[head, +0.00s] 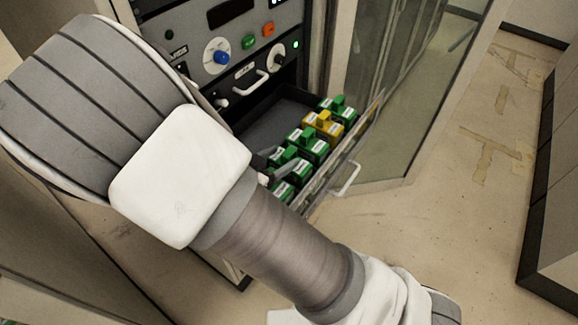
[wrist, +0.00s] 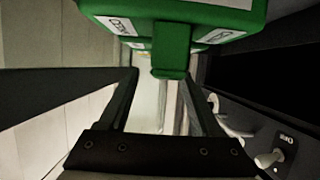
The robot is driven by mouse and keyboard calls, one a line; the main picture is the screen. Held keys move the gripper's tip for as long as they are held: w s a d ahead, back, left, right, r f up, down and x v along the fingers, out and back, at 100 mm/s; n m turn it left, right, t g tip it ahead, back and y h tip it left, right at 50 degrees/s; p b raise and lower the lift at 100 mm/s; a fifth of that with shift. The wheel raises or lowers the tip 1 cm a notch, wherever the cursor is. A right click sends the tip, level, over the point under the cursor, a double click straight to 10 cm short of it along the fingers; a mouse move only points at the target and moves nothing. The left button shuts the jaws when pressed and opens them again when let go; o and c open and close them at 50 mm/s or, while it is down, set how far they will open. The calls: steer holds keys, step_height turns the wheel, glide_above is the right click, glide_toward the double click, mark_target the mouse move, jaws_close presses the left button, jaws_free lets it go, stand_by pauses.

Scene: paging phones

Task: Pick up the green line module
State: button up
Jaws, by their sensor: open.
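Several green line modules stand in the open drawer in the head view, such as a green module (head: 314,148) near the middle of the row. My gripper (head: 282,168) is low over the nearer green modules, mostly hidden behind my wrist. In the wrist view one green module (wrist: 225,15) fills the top, with white labels and a narrow green grip (wrist: 172,52) jutting toward me. My gripper (wrist: 160,75) is open, and the grip lies near its fingertips, in line with the gap. I cannot tell whether the fingers touch it.
A yellow module (head: 324,124) sits among the green ones. The drawer (head: 270,125) has bare floor at its left and a front handle (head: 347,180). Above is a panel with a blue knob (head: 221,57) and buttons. A glass door (head: 400,110) stands open to the right.

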mark_target(285, 155)
steer(key=x, duration=0.4)
steer(key=shift+w+f, duration=0.2)
steer(key=shift+w, duration=0.05)
jaws_close()
stand_by(1.2)
